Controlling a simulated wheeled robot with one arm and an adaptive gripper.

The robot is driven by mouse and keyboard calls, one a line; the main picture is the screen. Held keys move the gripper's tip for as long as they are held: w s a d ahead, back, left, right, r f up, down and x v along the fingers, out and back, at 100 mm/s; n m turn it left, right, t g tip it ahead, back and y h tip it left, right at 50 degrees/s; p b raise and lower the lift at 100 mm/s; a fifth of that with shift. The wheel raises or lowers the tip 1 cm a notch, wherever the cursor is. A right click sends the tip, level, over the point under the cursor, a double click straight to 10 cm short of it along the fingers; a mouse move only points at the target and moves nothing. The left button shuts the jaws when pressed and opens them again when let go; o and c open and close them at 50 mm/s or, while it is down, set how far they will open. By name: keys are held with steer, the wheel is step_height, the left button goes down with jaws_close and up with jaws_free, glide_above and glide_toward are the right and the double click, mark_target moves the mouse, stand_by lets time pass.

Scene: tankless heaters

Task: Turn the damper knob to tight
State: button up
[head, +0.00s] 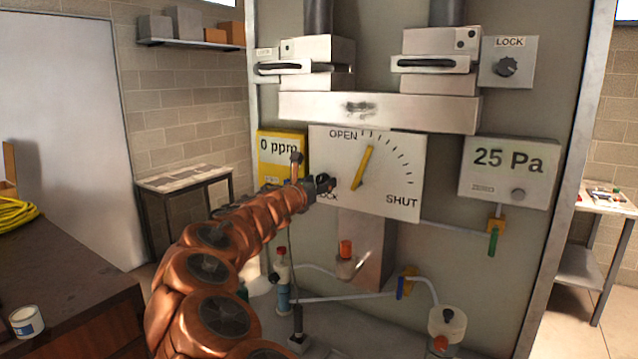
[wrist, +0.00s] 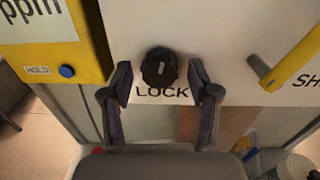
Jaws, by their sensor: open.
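A round black knob (wrist: 159,68) with a pale pointer line sits on a white dial panel (head: 400,150), just above a LOCK label, in the wrist view. The pointer line stands about upright. My gripper (wrist: 160,82) is open, with one finger on each side of the knob; I cannot tell if either touches it. In the head view my gripper (head: 318,187) is at the panel's lower left and hides much of the knob. The panel's yellow lever (head: 364,167) tilts up and right, between OPEN and SHUT.
A yellow 0 ppm meter (head: 281,150) is close left of the panel. A 25 Pa gauge (head: 508,172) is at right. Another LOCK knob (head: 505,67) is on a grey box at upper right.

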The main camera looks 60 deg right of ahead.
jaws_close()
steer(key=shift+f, duration=0.1)
stand_by(0.4)
